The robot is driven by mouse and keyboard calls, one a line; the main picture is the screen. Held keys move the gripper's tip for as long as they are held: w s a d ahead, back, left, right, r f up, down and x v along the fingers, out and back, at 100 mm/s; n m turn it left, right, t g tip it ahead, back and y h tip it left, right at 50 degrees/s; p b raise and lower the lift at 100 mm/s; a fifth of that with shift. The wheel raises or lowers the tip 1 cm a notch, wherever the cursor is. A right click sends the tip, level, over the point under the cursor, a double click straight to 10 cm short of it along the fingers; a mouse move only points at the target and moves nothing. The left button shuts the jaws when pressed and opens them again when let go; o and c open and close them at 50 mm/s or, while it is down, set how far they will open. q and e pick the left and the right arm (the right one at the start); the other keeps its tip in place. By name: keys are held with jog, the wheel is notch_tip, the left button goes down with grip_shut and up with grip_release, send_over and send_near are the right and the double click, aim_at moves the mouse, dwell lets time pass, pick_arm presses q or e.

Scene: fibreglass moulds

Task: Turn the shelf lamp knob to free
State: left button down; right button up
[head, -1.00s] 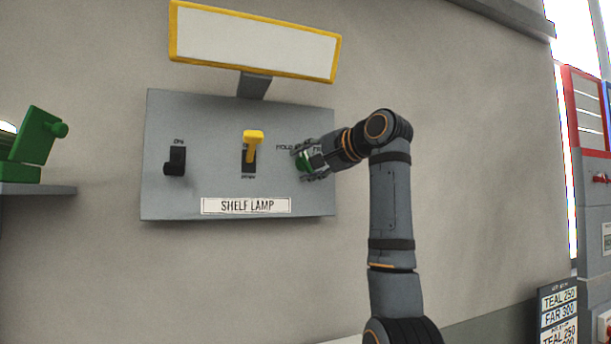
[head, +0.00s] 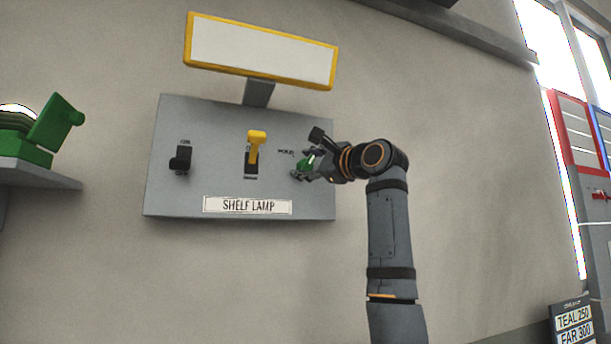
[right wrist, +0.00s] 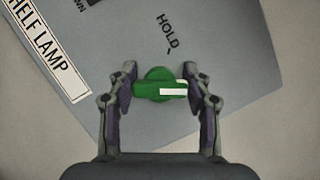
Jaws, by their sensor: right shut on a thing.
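The shelf lamp panel (head: 210,118) is a grey plate on the wall with a "SHELF LAMP" label (head: 247,205). Its green knob (right wrist: 155,86) sits at the panel's right side, below the word HOLD (right wrist: 168,31). A white pointer mark (right wrist: 173,92) lies on the knob and does not point at HOLD. My right gripper (right wrist: 162,88) is shut on the knob, one finger on each side; it also shows in the head view (head: 306,167), covering most of the knob. No FREE label is visible. My left gripper is out of view.
A yellow lever (head: 255,148) and a black switch (head: 181,160) are on the same panel, left of the knob. A yellow-framed white lamp (head: 262,50) is above it. A shelf (head: 35,173) with a green object stands at left.

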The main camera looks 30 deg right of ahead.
jog(key=shift+w+f+m+t+h+b, duration=0.1)
jog(key=shift+m+t+h+b, duration=0.3)
jog(key=shift+m, duration=0.45)
jog(key=shift+f+m+t+h+b, duration=0.1)
jog(key=shift+m+h+b, duration=0.1)
jog(key=shift+m+b, duration=0.5)
jog(key=shift+m, duration=0.35)
jog(key=o, duration=1.2)
jog(key=shift+r, duration=0.15)
jog(key=shift+s, duration=0.2)
jog(key=v, duration=1.2)
jog(key=shift+w, duration=0.1)
